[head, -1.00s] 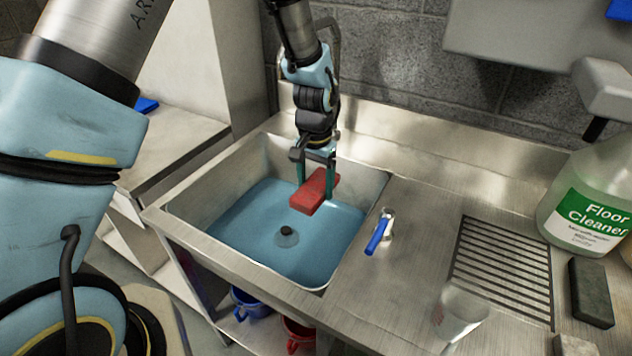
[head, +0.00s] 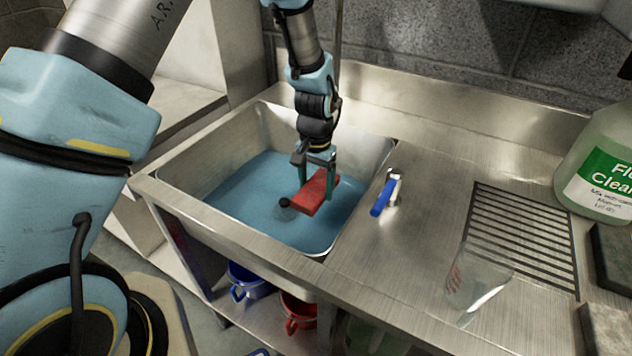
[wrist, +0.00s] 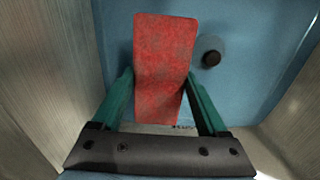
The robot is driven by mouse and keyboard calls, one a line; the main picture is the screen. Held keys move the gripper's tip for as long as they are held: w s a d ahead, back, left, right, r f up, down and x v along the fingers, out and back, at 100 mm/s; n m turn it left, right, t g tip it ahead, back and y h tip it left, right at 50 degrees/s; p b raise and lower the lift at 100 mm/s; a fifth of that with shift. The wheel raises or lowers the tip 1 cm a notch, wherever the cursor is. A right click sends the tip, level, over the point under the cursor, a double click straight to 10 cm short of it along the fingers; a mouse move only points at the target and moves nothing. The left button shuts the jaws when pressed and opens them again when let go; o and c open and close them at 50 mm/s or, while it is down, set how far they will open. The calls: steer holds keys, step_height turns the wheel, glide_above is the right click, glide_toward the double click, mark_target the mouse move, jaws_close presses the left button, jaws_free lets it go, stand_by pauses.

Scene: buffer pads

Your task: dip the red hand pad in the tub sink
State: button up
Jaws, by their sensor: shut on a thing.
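The red hand pad (head: 314,192) is a flat red block held between the green fingers of my gripper (head: 317,184). In the wrist view the pad (wrist: 163,62) sits between both fingers of the gripper (wrist: 160,100), its far end pointing away from the wrist. The tub sink (head: 190,170) is a steel basin with blue water (head: 240,195) in it. My gripper reaches down inside the basin, with the pad over or at the water. I cannot tell whether the pad touches the water. A dark round drain (wrist: 211,57) shows beside the pad.
A blue-handled tap valve (head: 384,196) stands on the counter right of the basin. A slotted drain grille (head: 520,238), a clear tumbler (head: 478,284) and a floor cleaner jug (head: 600,165) are farther right. Blue (head: 247,282) and red (head: 298,312) buckets stand below.

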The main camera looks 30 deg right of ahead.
steer(key=shift+f+b, duration=3.45)
steer(key=shift+f, duration=1.85)
step_height(320, 180, up, 27)
steer(key=p, duration=1.9)
steer(key=shift+r, duration=0.15)
